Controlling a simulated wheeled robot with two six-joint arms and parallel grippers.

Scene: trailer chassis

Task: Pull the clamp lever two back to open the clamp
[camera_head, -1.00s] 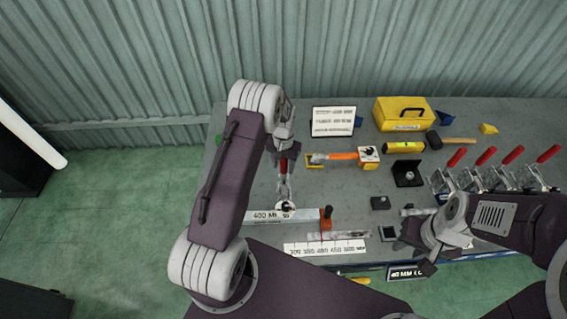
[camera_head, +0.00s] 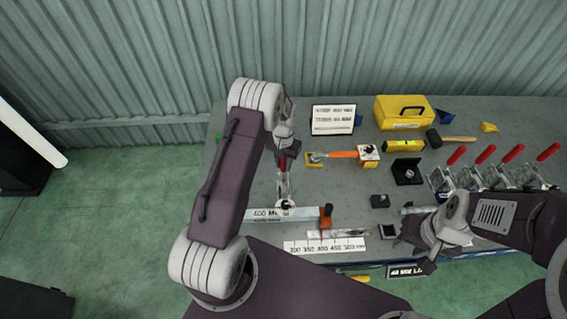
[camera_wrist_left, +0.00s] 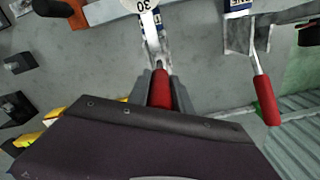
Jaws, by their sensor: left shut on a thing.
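My left gripper (camera_head: 285,156) is shut on the red handle of a clamp lever (camera_wrist_left: 160,88). In the left wrist view its grey fingers (camera_wrist_left: 161,97) stand on both sides of the handle. The metal clamp body (camera_head: 284,189) is just in front of it, by the steel rule. A second clamp with a red handle (camera_wrist_left: 267,100) stands to the right in the left wrist view, apart from the gripper; my left arm hides that area in the head view. My right gripper (camera_head: 427,262) is over the bench's front edge; its finger opening is not clear.
On the grey bench (camera_head: 340,192) lie an orange-handled tool (camera_head: 342,154), a yellow level (camera_head: 404,146), a yellow toolbox (camera_head: 403,112), a hammer (camera_head: 455,140) and a sign (camera_head: 332,119). Several red-handled clamps (camera_head: 490,177) stand at the right. A stop with an orange end (camera_head: 326,216) is near the rule.

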